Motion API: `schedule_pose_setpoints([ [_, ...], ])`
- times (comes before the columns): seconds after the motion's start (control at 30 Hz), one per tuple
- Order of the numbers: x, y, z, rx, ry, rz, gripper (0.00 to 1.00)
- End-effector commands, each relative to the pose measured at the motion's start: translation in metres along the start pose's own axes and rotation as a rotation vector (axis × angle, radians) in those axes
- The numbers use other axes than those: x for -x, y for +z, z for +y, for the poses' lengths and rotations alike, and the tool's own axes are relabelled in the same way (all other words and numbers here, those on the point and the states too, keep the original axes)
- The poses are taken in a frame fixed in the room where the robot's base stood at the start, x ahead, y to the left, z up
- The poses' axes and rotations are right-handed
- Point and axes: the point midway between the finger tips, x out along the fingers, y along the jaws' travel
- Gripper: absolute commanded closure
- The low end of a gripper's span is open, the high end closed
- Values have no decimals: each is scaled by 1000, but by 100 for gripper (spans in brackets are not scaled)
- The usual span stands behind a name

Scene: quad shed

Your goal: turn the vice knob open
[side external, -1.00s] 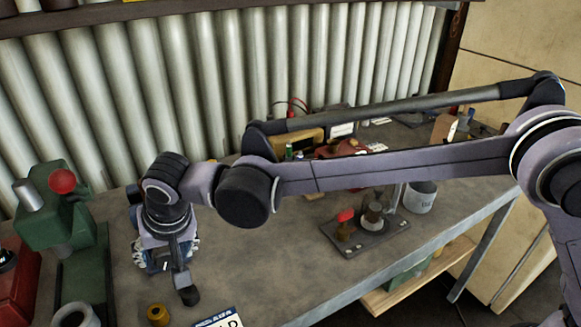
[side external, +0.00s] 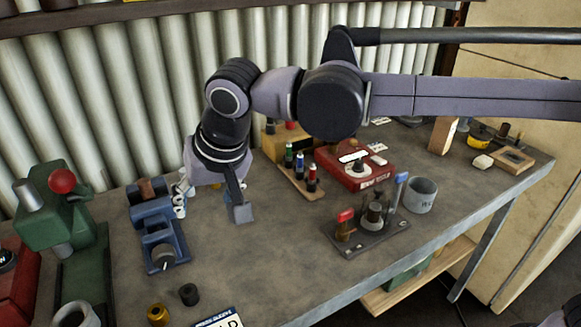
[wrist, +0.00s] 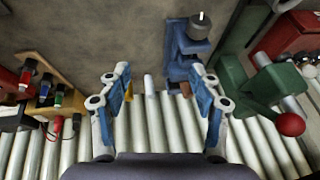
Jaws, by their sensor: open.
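A small blue vice (side external: 152,222) stands on the bench left of centre in the side external view. Its round dark knob (side external: 163,257), with a white mark, is on its near end. In the wrist view the vice (wrist: 180,50) is above and right of centre, with the knob (wrist: 199,26) at its top. My gripper (side external: 207,201) is in the air, to the right of the vice and apart from the knob. In the wrist view my gripper (wrist: 161,78) has its two blue fingers spread with nothing held between them. My wrist partly hides the fingers in the side view.
A green press (side external: 62,215) with a red ball handle stands left of the vice. A brass ring (side external: 158,314) and a black cylinder (side external: 189,294) lie in front. A red box (side external: 355,165) and a dark tray of parts (side external: 365,238) are right. Bench between is clear.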

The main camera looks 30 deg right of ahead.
Motion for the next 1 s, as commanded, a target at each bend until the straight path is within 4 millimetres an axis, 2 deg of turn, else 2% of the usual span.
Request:
schedule_pose_setpoints([
  [0.1, 6, -5, 21, 0, 3, 6, 36],
  [0.47, 21, -12, 80, 9, 10, 27, 36],
  [1.0, 41, -3, 169, 23, 27, 64, 36],
])
